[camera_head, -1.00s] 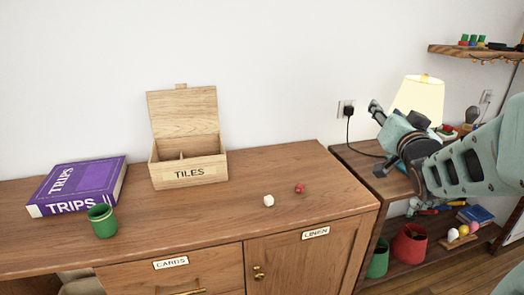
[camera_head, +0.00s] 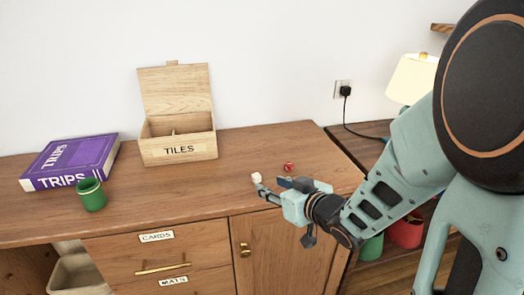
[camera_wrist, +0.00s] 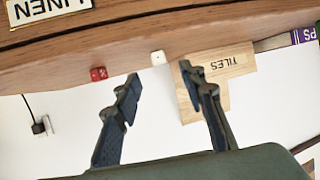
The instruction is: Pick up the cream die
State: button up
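The cream die (camera_head: 256,177) sits on the wooden cabinet top, in front of the tiles box. My gripper (camera_head: 271,188) is low over the cabinet's front right part, with its fingers pointing left toward the die. In the wrist view, which is upside down, the gripper (camera_wrist: 160,82) is open and empty. The cream die (camera_wrist: 158,58) appears in line with the gap between the fingertips, just beyond them. Whether a finger touches it I cannot tell.
A red die (camera_head: 289,167) lies right of the cream die, close to my gripper. The open wooden tiles box (camera_head: 178,150) stands behind. The cabinet top (camera_head: 190,190) between is clear.

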aim_at(258, 177)
jog(key=x, duration=0.3)
jog(key=shift+s+f, duration=0.1)
jog(key=shift+r+b+x, duration=0.15)
jog(key=shift+b+x, duration=0.2)
jog(key=shift+x, duration=1.1)
jog(key=shift+r+b+x, duration=0.15)
jog(key=shift+b+x, duration=0.2)
jog(key=shift+x, duration=1.15)
jog(key=shift+d, duration=0.1)
jog(key=shift+c, duration=0.4)
jog(key=c, duration=0.8)
